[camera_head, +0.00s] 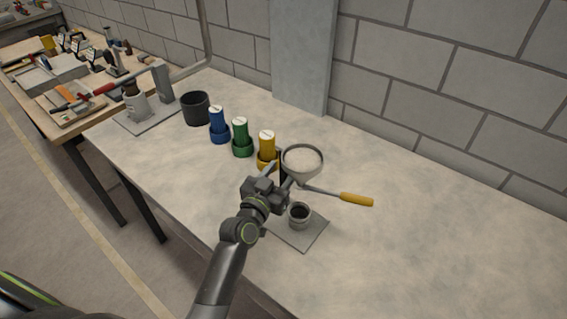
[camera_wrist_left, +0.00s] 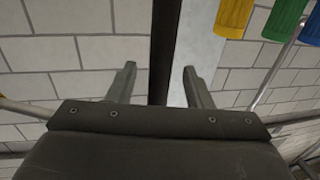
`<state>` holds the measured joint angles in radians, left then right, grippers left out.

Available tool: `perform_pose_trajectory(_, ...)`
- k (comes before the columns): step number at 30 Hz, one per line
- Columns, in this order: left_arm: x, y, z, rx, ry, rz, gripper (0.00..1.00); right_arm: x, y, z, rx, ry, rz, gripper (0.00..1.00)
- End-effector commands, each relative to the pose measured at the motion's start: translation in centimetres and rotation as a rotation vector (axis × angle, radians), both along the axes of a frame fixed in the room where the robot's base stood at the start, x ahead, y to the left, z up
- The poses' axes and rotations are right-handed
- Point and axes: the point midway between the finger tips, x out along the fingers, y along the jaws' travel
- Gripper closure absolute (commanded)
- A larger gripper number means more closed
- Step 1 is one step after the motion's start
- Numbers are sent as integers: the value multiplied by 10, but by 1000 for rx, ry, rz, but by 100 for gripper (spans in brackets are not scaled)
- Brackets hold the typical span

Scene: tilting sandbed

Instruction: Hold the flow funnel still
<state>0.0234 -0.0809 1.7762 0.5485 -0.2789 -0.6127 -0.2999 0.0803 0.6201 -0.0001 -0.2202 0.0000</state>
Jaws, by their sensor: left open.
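The flow funnel (camera_head: 303,161) is a grey cone filled with pale sand, held above the bench beside a dark upright post (camera_head: 283,166). A rod with a yellow handle (camera_head: 357,199) sticks out to the right below it. A small grey cup (camera_head: 299,215) stands on a square plate (camera_head: 313,238) under the funnel. My left gripper (camera_head: 277,179) is just left of the funnel. In the left wrist view its two fingers (camera_wrist_left: 161,82) are apart, with a dark vertical bar (camera_wrist_left: 165,45) showing between them. I cannot tell whether they touch it. My right gripper is not in view.
A black pot (camera_head: 195,108) and a stand with a mug (camera_head: 137,105) are farther left. The bench's right side is clear; a block wall (camera_head: 450,110) closes the back.

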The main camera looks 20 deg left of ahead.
Motion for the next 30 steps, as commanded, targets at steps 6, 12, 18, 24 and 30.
perform_pose_trajectory(6, 18, -3, 0, 0, 0, 0, 54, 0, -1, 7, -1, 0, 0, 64)
perform_pose_trajectory(12, 22, -3, 0, 0, 0, 1, 54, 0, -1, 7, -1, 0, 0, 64)
perform_pose_trajectory(18, 21, -3, 0, 0, 0, 1, 58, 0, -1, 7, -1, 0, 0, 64)
perform_pose_trajectory(24, 21, -3, 0, 0, 0, 0, 84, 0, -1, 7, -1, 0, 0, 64)
perform_pose_trajectory(30, 21, -3, 0, 0, 0, 0, 100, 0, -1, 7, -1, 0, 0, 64)
